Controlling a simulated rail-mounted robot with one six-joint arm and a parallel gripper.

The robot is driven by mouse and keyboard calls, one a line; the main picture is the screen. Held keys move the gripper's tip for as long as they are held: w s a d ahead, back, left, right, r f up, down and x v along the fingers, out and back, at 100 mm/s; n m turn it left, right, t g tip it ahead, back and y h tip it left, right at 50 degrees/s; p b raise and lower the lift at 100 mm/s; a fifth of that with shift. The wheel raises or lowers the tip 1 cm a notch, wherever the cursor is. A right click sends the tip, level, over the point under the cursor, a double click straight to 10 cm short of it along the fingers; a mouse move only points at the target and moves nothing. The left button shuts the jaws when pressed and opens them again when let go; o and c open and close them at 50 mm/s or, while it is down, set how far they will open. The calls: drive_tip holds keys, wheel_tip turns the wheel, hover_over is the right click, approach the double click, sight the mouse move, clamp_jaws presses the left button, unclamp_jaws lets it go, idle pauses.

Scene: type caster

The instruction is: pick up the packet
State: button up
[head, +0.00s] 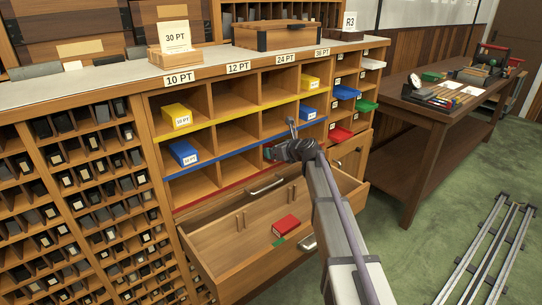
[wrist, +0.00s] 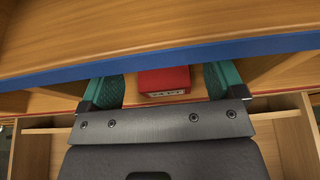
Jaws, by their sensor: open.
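A red packet (wrist: 164,80) sits in a bottom-row compartment of the rack, under the blue shelf edge (wrist: 200,50). Its pale label faces me, too small to read surely. My gripper (wrist: 163,88) is open, with one teal-padded finger on each side of the packet. Small gaps seem to show between packet and pads; I cannot tell whether either touches. In the head view my gripper (head: 276,150) reaches into the bottom row, and it and the arm hide most of this packet. Another red packet (head: 286,225) lies in the open drawer (head: 215,240).
Yellow (head: 177,116) and blue (head: 183,152) packets stand in the upper rows. The blue shelf edge runs close above my fingers. The open drawer juts out below my arm. A side bench (head: 420,110) with tools stands at the right; floor rails (head: 480,250) lie nearby.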

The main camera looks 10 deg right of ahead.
drive_tip(key=b+x, duration=0.1)
drive_tip(key=x, duration=0.2)
drive_tip(key=shift+w+f, duration=0.25)
drive_tip(key=shift+w, duration=0.05)
drive_tip(key=shift+r, duration=0.1)
drive_tip(key=shift+c, duration=0.3)
drive_tip(key=c, duration=1.4)
